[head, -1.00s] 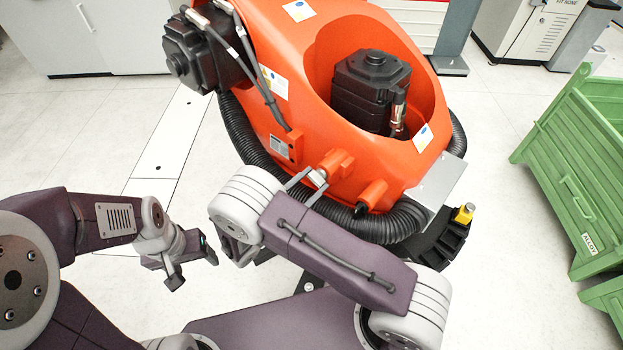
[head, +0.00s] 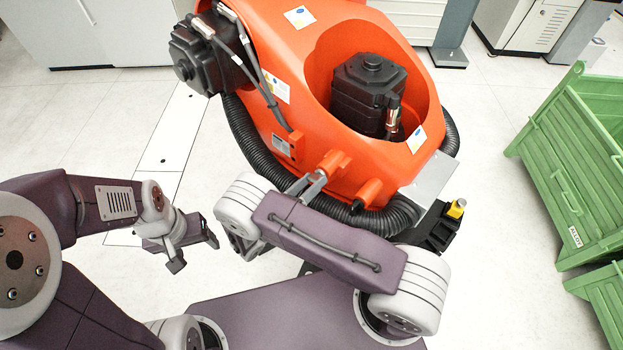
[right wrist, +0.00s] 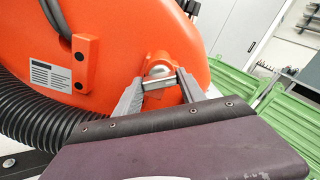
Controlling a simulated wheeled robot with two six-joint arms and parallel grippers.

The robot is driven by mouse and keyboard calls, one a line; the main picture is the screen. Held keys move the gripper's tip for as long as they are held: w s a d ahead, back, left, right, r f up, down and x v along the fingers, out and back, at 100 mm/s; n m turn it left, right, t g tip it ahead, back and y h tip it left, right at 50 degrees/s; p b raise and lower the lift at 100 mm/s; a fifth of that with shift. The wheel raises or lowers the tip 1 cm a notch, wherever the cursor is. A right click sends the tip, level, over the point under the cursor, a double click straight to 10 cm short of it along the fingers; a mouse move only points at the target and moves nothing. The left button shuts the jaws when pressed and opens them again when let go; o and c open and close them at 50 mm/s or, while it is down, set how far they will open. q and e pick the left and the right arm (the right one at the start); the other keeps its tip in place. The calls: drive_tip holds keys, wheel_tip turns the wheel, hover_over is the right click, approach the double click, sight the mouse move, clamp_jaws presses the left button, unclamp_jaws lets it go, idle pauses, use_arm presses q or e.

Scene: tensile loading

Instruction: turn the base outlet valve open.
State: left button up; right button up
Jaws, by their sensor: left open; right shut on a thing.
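The base outlet valve is an orange fitting (head: 335,162) low on the front of the orange robot base (head: 285,90). In the right wrist view, the fitting (right wrist: 160,62) has a small silvery metal handle (right wrist: 158,73) on its front. My right gripper (head: 314,180) is shut on this handle, with one grey finger on each side of it. Its fingers also show in the right wrist view (right wrist: 159,84). The far side of the handle is hidden. My left gripper (head: 194,252) is open and empty, above the floor at the left, apart from the base.
A thick black corrugated hose (head: 250,145) wraps around the base, just below the valve. A second orange stub (head: 368,192) stands right of the valve. A green crate (head: 575,160) is at the right. Pale floor (head: 60,130) is clear at the left.

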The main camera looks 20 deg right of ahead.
drive_tip(key=n+p, duration=0.1)
drive_tip(key=n, duration=0.3)
drive_tip(key=shift+n, duration=0.3)
drive_tip(key=n, duration=0.5)
drive_tip(key=shift+p, duration=0.35)
drive_tip(key=shift+n, duration=0.3)
drive_tip(key=o, duration=1.4)
drive_tip(key=shift+c, duration=0.2)
